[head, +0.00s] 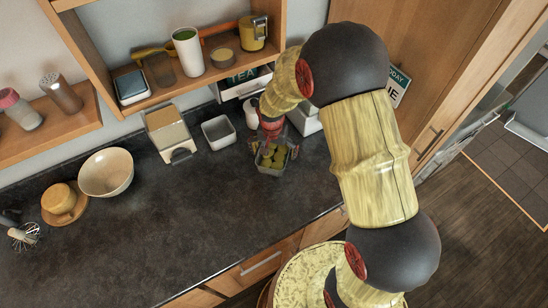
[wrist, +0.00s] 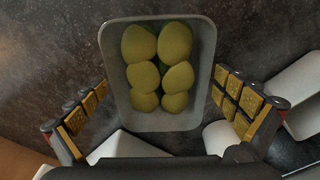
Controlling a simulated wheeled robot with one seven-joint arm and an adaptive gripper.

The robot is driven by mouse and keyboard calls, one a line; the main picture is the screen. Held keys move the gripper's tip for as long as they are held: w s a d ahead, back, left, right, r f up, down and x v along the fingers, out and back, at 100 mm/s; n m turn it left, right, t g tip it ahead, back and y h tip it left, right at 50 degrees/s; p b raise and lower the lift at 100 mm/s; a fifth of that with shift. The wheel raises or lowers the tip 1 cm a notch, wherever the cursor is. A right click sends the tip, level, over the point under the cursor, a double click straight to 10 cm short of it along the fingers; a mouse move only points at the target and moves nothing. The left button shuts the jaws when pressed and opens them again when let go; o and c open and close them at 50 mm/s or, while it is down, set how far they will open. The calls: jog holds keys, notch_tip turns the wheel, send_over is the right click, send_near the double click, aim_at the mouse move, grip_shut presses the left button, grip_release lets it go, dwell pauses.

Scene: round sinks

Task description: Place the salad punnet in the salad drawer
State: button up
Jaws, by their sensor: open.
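The salad punnet (head: 261,168) is a small grey open tray holding several yellow-green rounded pieces, on the dark worktop in the head view. In the wrist view the punnet (wrist: 202,60) lies upright in the middle, its long side running away from me. My gripper (head: 271,133) is over the punnet in the head view. In the wrist view my gripper (wrist: 165,105) is open, with one finger on each side of the punnet and a gap on both sides. I cannot identify a salad drawer in either view.
An empty grey tub (head: 218,132) and a wooden-topped box (head: 167,130) stand left of the punnet. A cream bowl (head: 106,173) is farther left. Shelving (head: 190,86) overhangs the worktop's back. The worktop's front (head: 190,225) is clear.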

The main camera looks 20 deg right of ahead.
aim_at(274, 154)
jog(key=shift+r, duration=0.1)
jog(key=c, duration=1.4)
jog(key=shift+r, duration=0.5)
notch_tip(274, 154, up, 2)
jog(key=shift+r, duration=0.25)
jog(key=s+r, duration=0.3)
jog(key=s, duration=0.1)
jog(key=s+a+r+p, duration=0.1)
jog(key=s+r, duration=0.2)
jog(key=s, duration=0.2)
jog(key=s+a+r, duration=0.1)
jog(key=s+r, duration=0.2)
jog(key=s, duration=0.2)
jog(key=shift+r, duration=0.2)
